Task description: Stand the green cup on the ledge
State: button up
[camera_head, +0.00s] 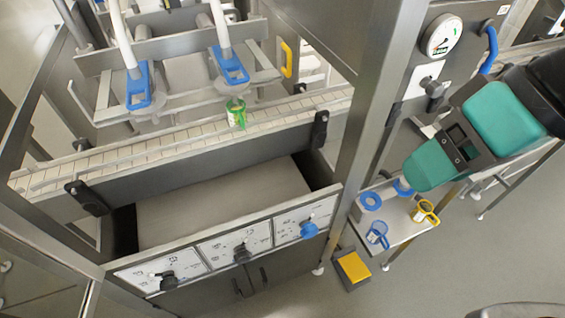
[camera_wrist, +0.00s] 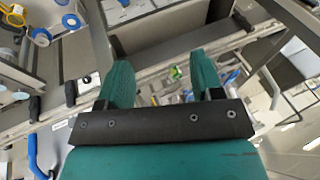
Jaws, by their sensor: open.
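The green cup (camera_head: 236,113) stands on the pale slatted conveyor (camera_head: 165,144), below the right blue-tipped filling nozzle. In the wrist view a small green patch (camera_wrist: 176,72), seemingly the cup, shows in the gap between my fingers, some distance beyond them. My gripper (camera_head: 428,172) is at the right in the head view, well apart from the cup, past the upright steel post. In the wrist view its two teal fingers (camera_wrist: 160,62) are spread with nothing between them. A small ledge-like shelf (camera_head: 408,238) is at the lower right; whether it is the task's ledge I cannot tell.
A blue cup (camera_head: 377,234), a yellow cup (camera_head: 424,211) and blue rings (camera_head: 371,201) are on that shelf. A thick steel post (camera_head: 370,110) stands between my gripper and the conveyor. A gauge (camera_head: 441,36) and a blue handle (camera_head: 490,48) are near my arm.

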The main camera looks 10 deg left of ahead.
jog(key=w+a+f+m+t+y+b, duration=0.2)
jog(key=w+a+f+m+y+b, duration=0.25)
jog(key=a+f+m, duration=0.35)
jog(key=w+a+f+m+t+y+b, duration=0.2)
jog(key=w+a+f+m+y+b, duration=0.2)
jog(key=w+a+m+b, duration=0.4)
jog(key=w+a+f+m+t+b, duration=0.2)
jog(key=f+m+t, duration=0.2)
jog(key=m, duration=0.5)
jog(key=w+a+f+m+t+h+b, duration=0.1)
jog(key=w+f+m+t+b, duration=0.1)
jog(key=f+m+t, duration=0.3)
notch_tip(320, 180, down, 3)
jog(key=w+m, duration=0.1)
jog(key=m, duration=0.3)
jog(key=shift+a, duration=0.35)
jog(key=shift+r+h, duration=0.1)
jog(key=shift+h, duration=0.15)
